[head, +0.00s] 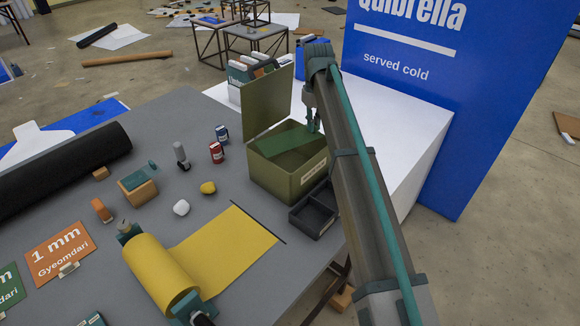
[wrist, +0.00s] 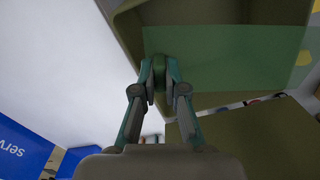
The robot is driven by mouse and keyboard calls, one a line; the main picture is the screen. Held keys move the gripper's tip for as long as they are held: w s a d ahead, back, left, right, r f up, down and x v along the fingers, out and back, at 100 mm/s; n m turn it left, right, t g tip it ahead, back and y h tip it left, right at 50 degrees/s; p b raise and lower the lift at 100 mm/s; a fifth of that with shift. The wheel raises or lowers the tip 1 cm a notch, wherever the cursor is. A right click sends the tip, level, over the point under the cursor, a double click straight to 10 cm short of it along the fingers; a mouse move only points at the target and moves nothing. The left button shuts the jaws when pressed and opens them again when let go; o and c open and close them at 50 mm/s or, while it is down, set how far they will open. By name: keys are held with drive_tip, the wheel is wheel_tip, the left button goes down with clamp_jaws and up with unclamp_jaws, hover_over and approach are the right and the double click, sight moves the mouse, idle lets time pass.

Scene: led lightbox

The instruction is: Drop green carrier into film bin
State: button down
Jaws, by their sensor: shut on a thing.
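The film bin (head: 288,182) is an olive box with a pale label on its front and its lid raised at the back left. The green carrier (head: 283,139) is a flat, see-through green sheet lying across the bin's opening in the head view. My gripper (head: 314,127) is shut on the carrier's edge at the bin's right side. In the wrist view, the fingertips (wrist: 160,78) pinch a darker green grip on the carrier (wrist: 225,55), and the bin's inside (wrist: 220,12) shows behind the sheet. How far the carrier sits above or inside the rim is hard to tell.
A small dark tray (head: 313,214) stands against the bin's front. A white block (head: 410,145) and a blue sign (head: 455,110) stand to the right.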

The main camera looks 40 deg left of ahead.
drive_tip(key=shift+f+b, duration=0.35)
drive_tip(key=shift+f, duration=0.7)
drive_tip(key=c, duration=1.2)
unclamp_jaws()
drive_tip(key=shift+o, duration=0.2)
wheel_tip(320, 180, up, 12)
drive_tip(key=shift+d, duration=0.1)
